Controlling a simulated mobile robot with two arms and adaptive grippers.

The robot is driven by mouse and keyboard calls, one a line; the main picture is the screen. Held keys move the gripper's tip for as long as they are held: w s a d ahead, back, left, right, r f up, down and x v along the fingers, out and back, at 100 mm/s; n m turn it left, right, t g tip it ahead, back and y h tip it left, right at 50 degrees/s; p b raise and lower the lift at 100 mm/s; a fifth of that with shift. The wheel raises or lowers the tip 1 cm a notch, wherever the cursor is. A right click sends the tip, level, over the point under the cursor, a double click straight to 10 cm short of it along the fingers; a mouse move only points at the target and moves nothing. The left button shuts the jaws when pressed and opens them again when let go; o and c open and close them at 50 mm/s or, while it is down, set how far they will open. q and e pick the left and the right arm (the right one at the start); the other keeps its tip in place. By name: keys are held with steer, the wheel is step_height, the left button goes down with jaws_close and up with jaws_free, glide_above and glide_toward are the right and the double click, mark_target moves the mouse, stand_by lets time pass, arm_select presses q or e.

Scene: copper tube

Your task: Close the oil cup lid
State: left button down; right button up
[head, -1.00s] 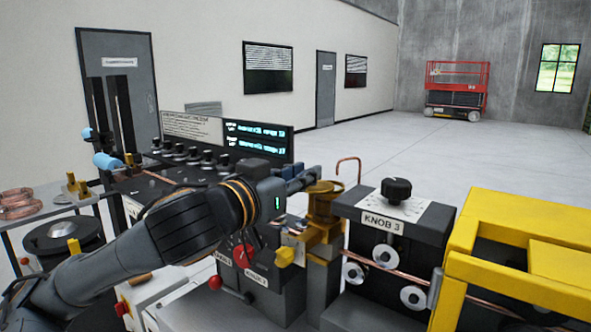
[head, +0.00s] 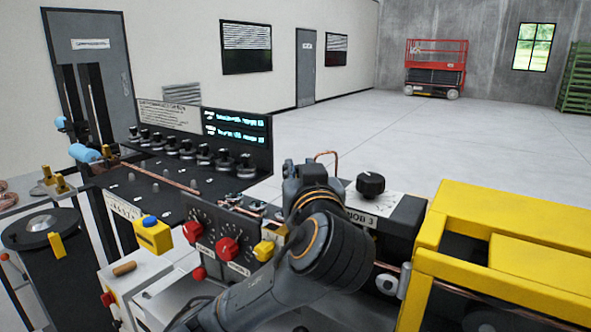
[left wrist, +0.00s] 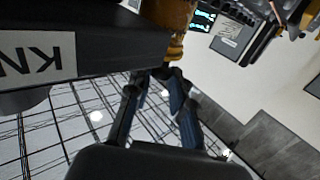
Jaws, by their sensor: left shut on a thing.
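My left gripper (head: 302,175) is in front of the machine's middle in the head view, beside the knob 3 block, and its wrist hides the oil cup there. In the left wrist view the brass oil cup (left wrist: 172,18) shows at the top, upside down in the picture. The fingers of my left gripper (left wrist: 165,73) reach up to its small yellow-brass end and are shut on it. I cannot clearly tell lid from body, nor how far the lid is tilted. My right gripper is in neither view.
The knob 3 block (head: 400,213) is close to the right of my wrist. A yellow frame (head: 428,232) stands farther right. A panel with red knobs (head: 228,248) and a control console (head: 190,190) are to the left.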

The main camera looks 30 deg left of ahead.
arm_select(q)
steer(key=shift+w+d+n+g+y, duration=0.1)
steer(key=shift+w+n+g+y, duration=0.05)
steer(key=shift+n+g+y, duration=0.4)
steer(key=c, duration=1.2)
jaws_free()
steer(key=shift+w, duration=0.1)
steer(key=v, duration=1.2)
